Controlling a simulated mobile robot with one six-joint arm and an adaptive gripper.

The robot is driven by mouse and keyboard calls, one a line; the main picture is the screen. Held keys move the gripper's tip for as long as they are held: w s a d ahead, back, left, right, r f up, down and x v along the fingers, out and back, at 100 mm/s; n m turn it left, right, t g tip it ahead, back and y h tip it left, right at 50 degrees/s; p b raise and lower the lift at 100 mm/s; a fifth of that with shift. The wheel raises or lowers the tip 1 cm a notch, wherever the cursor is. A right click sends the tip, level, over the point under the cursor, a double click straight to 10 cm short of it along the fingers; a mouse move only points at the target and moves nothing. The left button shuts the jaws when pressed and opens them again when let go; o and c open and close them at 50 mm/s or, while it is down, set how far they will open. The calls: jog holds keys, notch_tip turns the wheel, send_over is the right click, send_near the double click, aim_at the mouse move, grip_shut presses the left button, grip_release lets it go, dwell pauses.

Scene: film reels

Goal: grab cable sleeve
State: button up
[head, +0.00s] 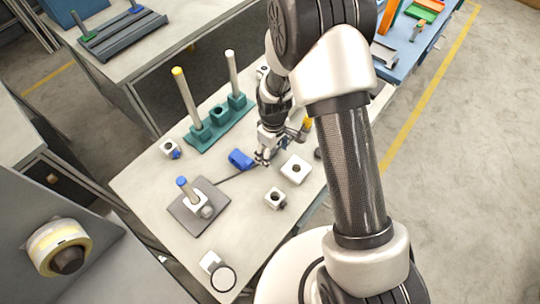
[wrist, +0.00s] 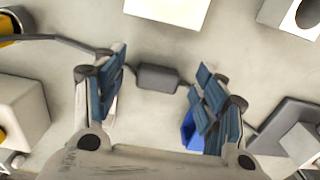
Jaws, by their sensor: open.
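The cable sleeve appears to be the small dark grey block (wrist: 158,78) on a thin dark cable in the wrist view. It lies between and a little beyond my gripper's fingertips (wrist: 157,82), with gaps on both sides. The gripper is open and empty, its blue-padded fingers spread. In the head view my gripper (head: 265,157) is low over the light table, beside a blue block (head: 240,159). The cable (head: 236,174) runs from there to a dark plate (head: 182,220). I cannot make out the sleeve in the head view.
The blue block (wrist: 190,130) is close by the right finger in the wrist view. A teal stand (head: 204,138) with posts is behind. The table's front middle is bare.

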jog(key=shift+f, duration=0.4)
jog(key=shift+r, duration=0.1)
jog(key=shift+c, duration=0.6)
jog(key=c, duration=1)
jog(key=shift+c, duration=0.2)
